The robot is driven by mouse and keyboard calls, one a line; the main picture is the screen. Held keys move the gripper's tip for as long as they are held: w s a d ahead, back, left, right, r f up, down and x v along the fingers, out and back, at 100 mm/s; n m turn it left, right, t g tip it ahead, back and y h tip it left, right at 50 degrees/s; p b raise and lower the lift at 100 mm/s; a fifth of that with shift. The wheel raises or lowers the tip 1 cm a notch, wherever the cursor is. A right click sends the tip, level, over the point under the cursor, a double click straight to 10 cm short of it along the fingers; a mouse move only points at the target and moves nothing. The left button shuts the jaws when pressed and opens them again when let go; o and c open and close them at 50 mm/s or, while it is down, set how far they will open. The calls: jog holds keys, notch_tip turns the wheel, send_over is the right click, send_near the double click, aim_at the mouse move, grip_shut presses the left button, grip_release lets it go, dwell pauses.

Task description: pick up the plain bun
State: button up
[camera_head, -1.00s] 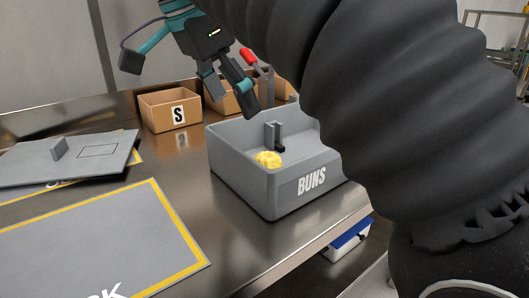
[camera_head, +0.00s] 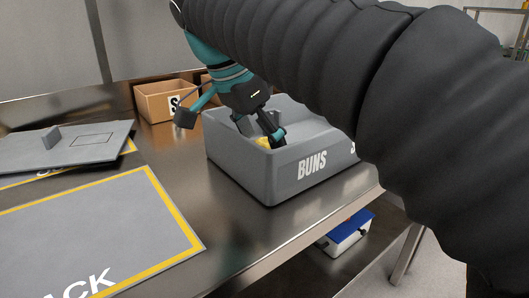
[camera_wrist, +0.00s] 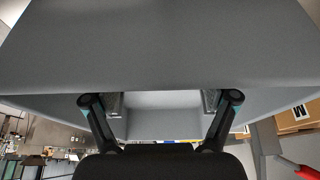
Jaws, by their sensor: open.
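The plain bun shows only as a small yellow patch (camera_head: 262,142) inside the grey bin marked BUNS (camera_head: 235,172), just behind its front wall. In the head view my gripper (camera_head: 264,132) points down into this bin, with its fingers close to the yellow patch. The fingers and the bin wall hide most of it. In the wrist view my gripper (camera_wrist: 162,103) has its two fingers spread apart, with grey bin walls around and nothing seen between them. No bun can be made out in the wrist view.
A cardboard box marked S (camera_head: 155,103) stands behind the bin. Left lie a grey plate with an upright tab (camera_head: 90,150) and a yellow-edged grey mat (camera_head: 95,220). A blue-topped white object (camera_head: 346,232) is below the table edge. Bare metal lies between mat and bin.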

jog(key=shift+w+d+f, duration=0.1)
jog(key=shift+d+f, duration=0.05)
jog(key=shift+f, duration=0.4)
jog(key=c, duration=1.3)
